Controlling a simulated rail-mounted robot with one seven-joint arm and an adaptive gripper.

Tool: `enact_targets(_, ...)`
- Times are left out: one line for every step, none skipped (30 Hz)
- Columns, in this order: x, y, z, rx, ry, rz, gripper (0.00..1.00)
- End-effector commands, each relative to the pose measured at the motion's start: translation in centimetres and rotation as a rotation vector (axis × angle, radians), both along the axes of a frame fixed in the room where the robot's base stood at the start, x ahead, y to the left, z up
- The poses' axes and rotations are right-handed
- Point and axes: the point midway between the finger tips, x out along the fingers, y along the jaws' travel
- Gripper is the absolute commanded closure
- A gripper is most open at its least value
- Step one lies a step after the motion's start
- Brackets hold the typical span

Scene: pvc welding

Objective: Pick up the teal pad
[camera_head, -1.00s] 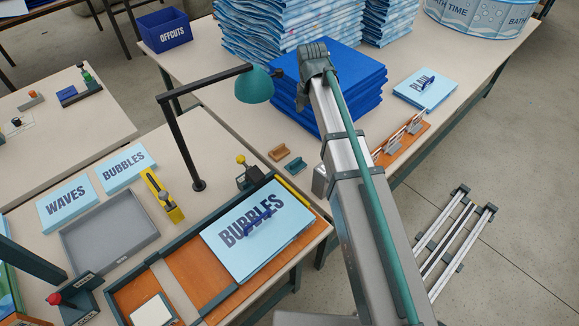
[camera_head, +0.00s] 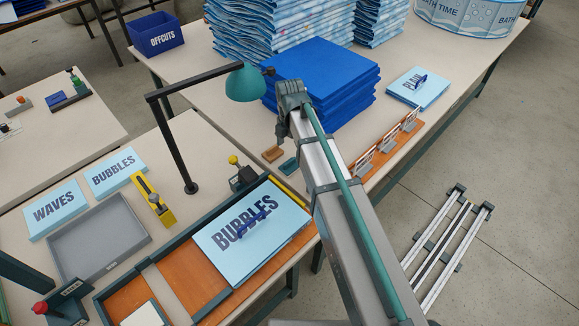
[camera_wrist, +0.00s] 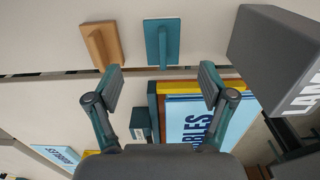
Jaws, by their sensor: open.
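The teal pad (camera_wrist: 174,43) is a small flat rectangle with a raised rib along its middle. It lies on the pale tabletop, near its edge, just right of a similar brown-orange pad (camera_wrist: 97,46) in the wrist view. In the head view the teal pad (camera_head: 289,167) lies just left of my arm. My gripper (camera_wrist: 160,84) is open and empty. In the wrist view the teal pad shows above the gap between the fingertips, apart from them. My gripper's fingers are not clearly visible in the head view.
A dark grey lettered block (camera_wrist: 268,50) stands close on the right in the wrist view. A lamp (camera_head: 246,84), blue pad stack (camera_head: 325,75) and orange rack (camera_head: 383,160) surround the pads. The framed BUBBLES board (camera_head: 230,262) lies on the nearer table.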

Motion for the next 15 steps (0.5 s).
enact_targets(-0.1, 0.0, -0.7, -0.001, 0.003, 0.0, 0.19)
enact_targets(-0.1, 0.0, -1.0, -0.001, 0.002, 0.0, 0.19)
enact_targets(0.0, 0.0, -1.5, -0.001, 0.002, 0.0, 0.19)
enact_targets(-0.1, 0.0, -1.7, 0.0, 0.001, 0.0, 0.19)
enact_targets(-0.1, 0.0, -2.0, 0.0, 0.001, 0.001, 0.19)
enact_targets(-0.1, 0.0, -2.2, -0.001, 0.001, 0.001, 0.19)
enact_targets(-0.1, 0.0, -2.3, -0.001, 0.001, 0.001, 0.19)
enact_targets(-0.1, 0.0, -2.4, -0.001, 0.001, 0.001, 0.19)
enact_targets(-0.1, 0.0, -2.6, -0.001, 0.001, 0.001, 0.19)
enact_targets(-0.1, 0.0, -2.7, -0.001, 0.001, 0.001, 0.19)
enact_targets(-0.2, 0.0, -2.9, -0.001, 0.001, 0.001, 0.19)
enact_targets(-0.3, 0.0, -3.3, 0.0, 0.001, 0.001, 0.19)
enact_targets(-0.4, 0.0, -3.6, -0.001, 0.002, 0.001, 0.19)
enact_targets(-0.4, 0.0, -4.0, -0.001, 0.003, 0.001, 0.19)
enact_targets(-0.5, 0.0, -4.4, -0.001, 0.002, 0.001, 0.19)
